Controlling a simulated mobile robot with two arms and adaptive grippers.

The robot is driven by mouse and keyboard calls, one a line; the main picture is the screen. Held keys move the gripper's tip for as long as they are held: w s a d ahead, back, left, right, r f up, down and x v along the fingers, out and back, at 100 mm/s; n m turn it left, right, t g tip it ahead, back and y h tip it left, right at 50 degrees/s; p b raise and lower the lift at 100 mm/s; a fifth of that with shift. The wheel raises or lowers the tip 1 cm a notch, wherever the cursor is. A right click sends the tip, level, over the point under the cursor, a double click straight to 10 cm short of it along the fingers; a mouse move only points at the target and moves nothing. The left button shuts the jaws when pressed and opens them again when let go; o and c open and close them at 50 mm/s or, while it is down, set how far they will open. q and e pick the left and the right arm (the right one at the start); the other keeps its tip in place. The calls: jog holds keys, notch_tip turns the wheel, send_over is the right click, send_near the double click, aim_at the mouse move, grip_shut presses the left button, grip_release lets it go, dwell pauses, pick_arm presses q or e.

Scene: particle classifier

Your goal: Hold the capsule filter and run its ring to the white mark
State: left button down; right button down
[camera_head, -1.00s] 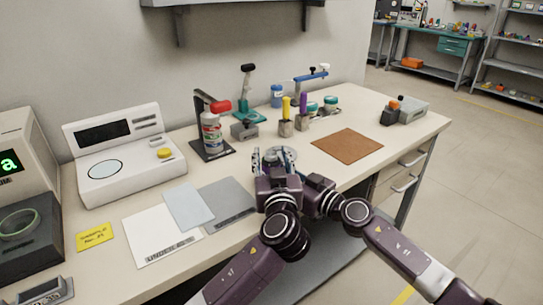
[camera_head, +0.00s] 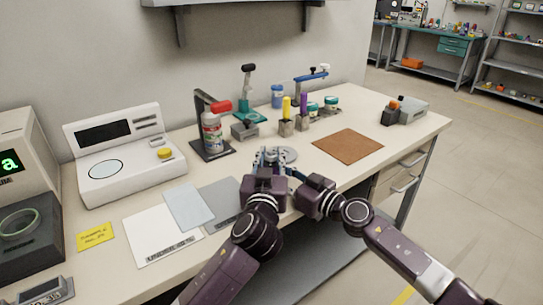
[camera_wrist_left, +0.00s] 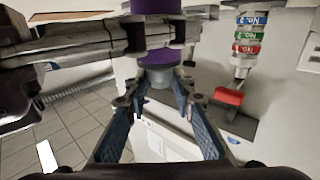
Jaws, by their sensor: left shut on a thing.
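Above that sit a purple band (camera_wrist_left: 163,57) and a purple upper part (camera_wrist_left: 155,6). My right gripper (camera_head: 292,174) comes in from the right, close to the left one. Its grey fingers reach across the purple part; I cannot tell whether they clasp it. I cannot make out the white mark.
A bottle with coloured bands (camera_head: 211,135) stands in a dark stand behind the grippers. Small blocks with yellow and purple handles (camera_head: 303,106) stand farther back. A brown mat (camera_head: 348,146) lies to the right, and white (camera_head: 160,235) and grey sheets lie to the left.

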pick_arm(q)
jog(key=shift+w+a+f+m+g+h, duration=0.15)
jog(key=shift+m+g+h, duration=0.2)
jog(key=shift+m+h, duration=0.75)
jog(key=shift+s+a+m+g+h, duration=0.15)
jog(key=shift+m+g+h, duration=0.35)
jog(key=shift+h, duration=1)
jog(key=shift+w+m+h, duration=0.1)
jog(key=shift+m+h, duration=0.2)
jog(key=c, duration=1.6)
grip_release()
jog(key=v, duration=1.2)
